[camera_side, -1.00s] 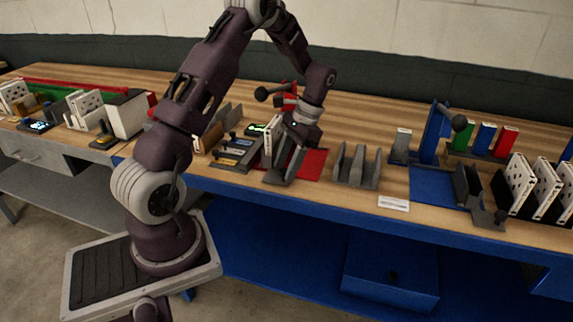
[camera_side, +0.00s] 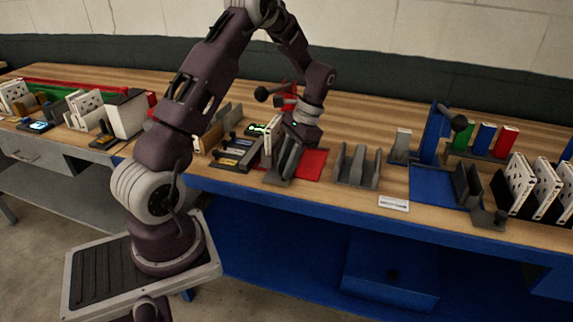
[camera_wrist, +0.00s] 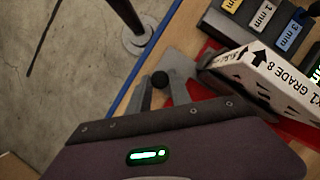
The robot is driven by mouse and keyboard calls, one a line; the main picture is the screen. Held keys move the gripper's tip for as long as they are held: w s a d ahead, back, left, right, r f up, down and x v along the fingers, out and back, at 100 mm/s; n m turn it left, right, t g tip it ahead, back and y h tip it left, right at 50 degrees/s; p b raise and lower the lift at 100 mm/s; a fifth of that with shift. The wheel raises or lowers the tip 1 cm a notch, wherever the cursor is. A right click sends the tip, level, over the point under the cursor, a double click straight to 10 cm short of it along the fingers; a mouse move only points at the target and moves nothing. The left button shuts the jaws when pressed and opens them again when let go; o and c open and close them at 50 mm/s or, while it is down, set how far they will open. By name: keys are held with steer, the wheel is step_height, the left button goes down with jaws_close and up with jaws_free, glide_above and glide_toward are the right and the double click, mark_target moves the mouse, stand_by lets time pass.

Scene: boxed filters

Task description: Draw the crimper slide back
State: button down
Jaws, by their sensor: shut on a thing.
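The crimper is the red station, with a red base plate (camera_side: 312,163), a red upright and a black ball-ended lever (camera_side: 262,93). Its grey slide (camera_side: 279,177) is at the bench's front edge, with a black knob (camera_wrist: 160,79) in the wrist view. My gripper (camera_side: 288,160) is down over the slide, its grey fingers shut at the knob; the exact contact is partly hidden. A white box marked GRADE 8 (camera_wrist: 270,80) with black arrows stands in the crimper, right of the knob in the wrist view.
A panel with labelled mm keys (camera_side: 233,153) is close on the left. A grey slotted stand (camera_side: 357,168) is to the right. Farther right are a blue station (camera_side: 433,187) and several white boxes (camera_side: 520,183). Bare wood lies behind the crimper.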

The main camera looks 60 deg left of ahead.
stand_by(0.8)
steer(key=w+d, duration=0.7)
steer(key=shift+w+d, duration=0.2)
steer(key=shift+w, duration=0.05)
steer(key=c, duration=1.5)
jaws_free()
steer(key=shift+d, duration=0.1)
steer(key=o, duration=0.3)
steer(key=v, duration=0.7)
steer(key=shift+r, duration=0.1)
